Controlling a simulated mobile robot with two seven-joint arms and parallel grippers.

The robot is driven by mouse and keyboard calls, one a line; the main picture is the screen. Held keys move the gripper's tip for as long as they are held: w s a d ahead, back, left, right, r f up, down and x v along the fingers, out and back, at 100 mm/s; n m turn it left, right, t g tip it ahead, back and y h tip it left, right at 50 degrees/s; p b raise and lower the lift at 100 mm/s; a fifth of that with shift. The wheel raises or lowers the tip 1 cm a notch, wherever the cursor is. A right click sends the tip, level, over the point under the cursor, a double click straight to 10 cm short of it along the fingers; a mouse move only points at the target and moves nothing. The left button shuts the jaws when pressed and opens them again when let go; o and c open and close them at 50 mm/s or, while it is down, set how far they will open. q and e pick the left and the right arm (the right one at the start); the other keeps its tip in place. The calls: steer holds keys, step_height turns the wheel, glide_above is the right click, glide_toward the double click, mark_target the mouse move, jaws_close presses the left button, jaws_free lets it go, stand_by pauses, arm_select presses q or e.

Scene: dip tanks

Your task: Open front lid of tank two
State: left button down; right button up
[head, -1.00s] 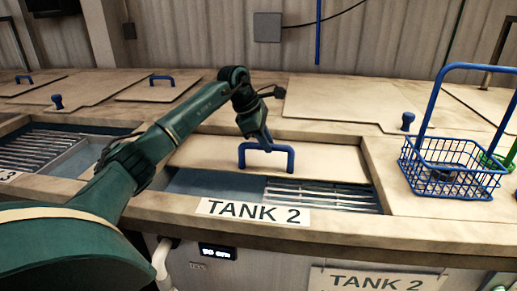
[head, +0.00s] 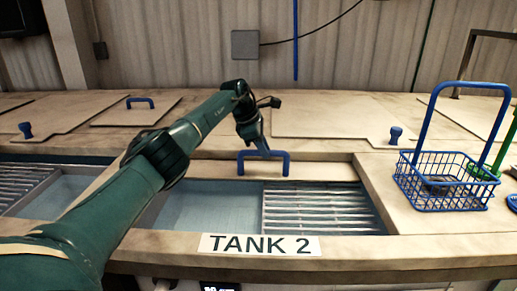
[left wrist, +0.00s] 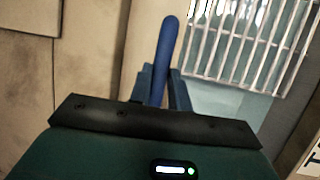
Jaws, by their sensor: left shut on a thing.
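The front lid of tank two (head: 215,171) is a beige panel slid toward the back, leaving a wide opening behind the TANK 2 label (head: 259,245). Its blue handle (head: 280,156) stands up near its front edge. My left gripper (head: 262,148) is shut on that handle from above and behind. In the left wrist view the two fingers (left wrist: 163,85) close around the blue bar (left wrist: 167,45). Inside the opening are blue-grey liquid or lining (head: 205,208) and a metal slatted rack (head: 320,208) at the right. My right gripper is in neither view.
A blue wire basket (head: 445,185) with a tall handle stands on the counter to the right. A blue knob (head: 396,136) and a rear lid (head: 325,117) lie behind the tank. Another open tank with slats (head: 22,185) is at the left.

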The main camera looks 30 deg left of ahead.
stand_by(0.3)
arm_select(q)
steer(key=c, duration=1.3)
jaws_free()
steer(key=b+v, duration=0.2)
steer(key=v, duration=1.1)
